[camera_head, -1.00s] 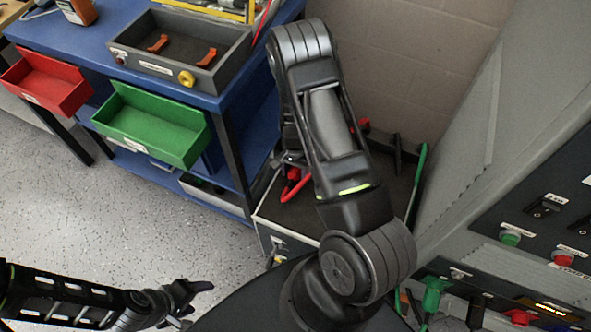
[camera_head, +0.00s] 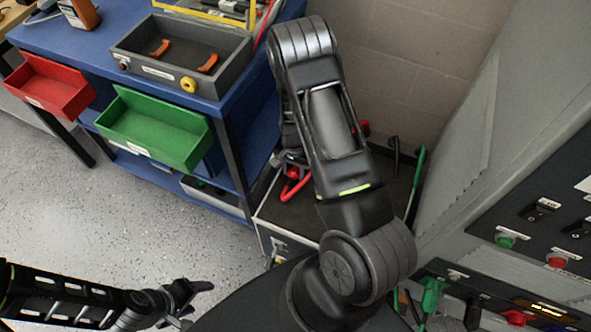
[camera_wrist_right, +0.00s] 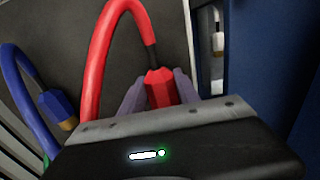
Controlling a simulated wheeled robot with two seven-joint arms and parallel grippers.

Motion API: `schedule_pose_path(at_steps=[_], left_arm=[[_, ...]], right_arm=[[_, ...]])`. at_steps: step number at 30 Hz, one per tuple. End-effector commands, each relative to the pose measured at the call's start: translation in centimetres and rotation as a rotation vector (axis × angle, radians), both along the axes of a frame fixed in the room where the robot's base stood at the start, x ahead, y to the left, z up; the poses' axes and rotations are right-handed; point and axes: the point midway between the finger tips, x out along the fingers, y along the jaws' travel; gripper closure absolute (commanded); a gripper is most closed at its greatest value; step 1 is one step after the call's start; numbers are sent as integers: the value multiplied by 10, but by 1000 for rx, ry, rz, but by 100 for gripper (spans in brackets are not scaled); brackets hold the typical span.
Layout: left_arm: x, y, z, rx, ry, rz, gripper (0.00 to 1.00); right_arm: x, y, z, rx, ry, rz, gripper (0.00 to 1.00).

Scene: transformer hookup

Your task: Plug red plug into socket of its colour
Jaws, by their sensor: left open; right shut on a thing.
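The red plug (camera_wrist_right: 160,88) with its thick red cable (camera_wrist_right: 92,75) is between the fingers of my right gripper (camera_wrist_right: 158,80) in the right wrist view, and the gripper is shut on it. In the head view my right gripper (camera_head: 288,162) is mostly hidden behind my own arm; a loop of red cable (camera_head: 292,188) shows below it, over a grey box. My left gripper (camera_head: 190,292) is open and empty at the lower left. Red (camera_head: 517,317), green (camera_head: 432,294) and black (camera_head: 472,313) connectors show at the cabinet's lower edge; a red socket cannot be made out clearly.
A blue plug (camera_wrist_right: 58,108) on a blue cable lies left of the red one. The grey box (camera_head: 270,222) stands between the blue workbench (camera_head: 230,105) and the grey cabinet (camera_head: 470,150). Open red (camera_head: 48,88) and green (camera_head: 150,130) drawers jut out from the bench.

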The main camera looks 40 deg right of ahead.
Motion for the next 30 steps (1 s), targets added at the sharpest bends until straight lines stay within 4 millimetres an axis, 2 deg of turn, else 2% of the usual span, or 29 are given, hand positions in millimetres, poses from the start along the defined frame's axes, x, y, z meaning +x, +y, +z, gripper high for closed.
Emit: schedule_pose_path(at_steps=[1,12,30], left_arm=[[0,0,7,0,0,0,35],[0,0,28,0,0,0,35],[0,0,29,0,0,0,35]], right_arm=[[0,0,9,0,0,0,98],[0,0,37,0,0,0,98],[0,0,38,0,1,0,98]])
